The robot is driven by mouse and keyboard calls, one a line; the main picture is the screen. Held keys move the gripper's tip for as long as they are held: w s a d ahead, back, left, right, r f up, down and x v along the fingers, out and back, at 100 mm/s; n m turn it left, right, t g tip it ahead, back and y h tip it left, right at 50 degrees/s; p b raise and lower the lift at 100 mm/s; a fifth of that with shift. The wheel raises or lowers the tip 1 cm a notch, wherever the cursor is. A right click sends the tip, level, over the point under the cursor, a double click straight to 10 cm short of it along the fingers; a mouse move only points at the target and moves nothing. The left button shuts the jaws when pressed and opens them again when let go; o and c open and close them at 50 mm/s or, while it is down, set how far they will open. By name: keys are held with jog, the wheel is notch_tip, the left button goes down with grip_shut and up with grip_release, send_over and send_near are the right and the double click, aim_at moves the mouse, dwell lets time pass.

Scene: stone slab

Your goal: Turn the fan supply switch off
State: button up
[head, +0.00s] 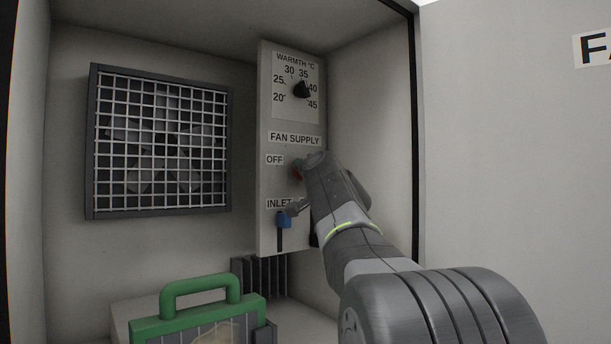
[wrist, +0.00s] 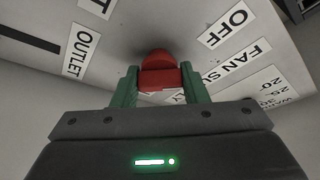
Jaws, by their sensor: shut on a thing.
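The fan supply switch has a red handle (wrist: 158,66), seen in the wrist view between the two green fingers of my gripper (wrist: 158,82). The fingers are shut on it from both sides. In the head view only a sliver of the red handle (head: 297,173) shows, to the right of the OFF label (head: 274,160) and below the FAN SUPPLY label (head: 294,139). My wrist hides the rest of the switch and the panel to its right, so I cannot tell the switch's exact position.
The panel (head: 265,120) carries a black warmth dial (head: 301,90) above the switch. A blue-handled inlet lever (head: 284,220) sits close below. A grilled fan (head: 160,142) is on the back wall at left. A green-handled case (head: 200,288) stands at the bottom.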

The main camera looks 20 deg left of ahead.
jog(key=o, duration=1)
jog(key=b+v, duration=0.2)
jog(key=v, duration=1.1)
jog(key=shift+s+d+f, duration=0.15)
jog(key=shift+s+d, duration=0.05)
jog(key=shift+s, duration=0.1)
jog(key=p+x, duration=0.2)
jog(key=x, duration=1.2)
jog(key=shift+d, duration=0.1)
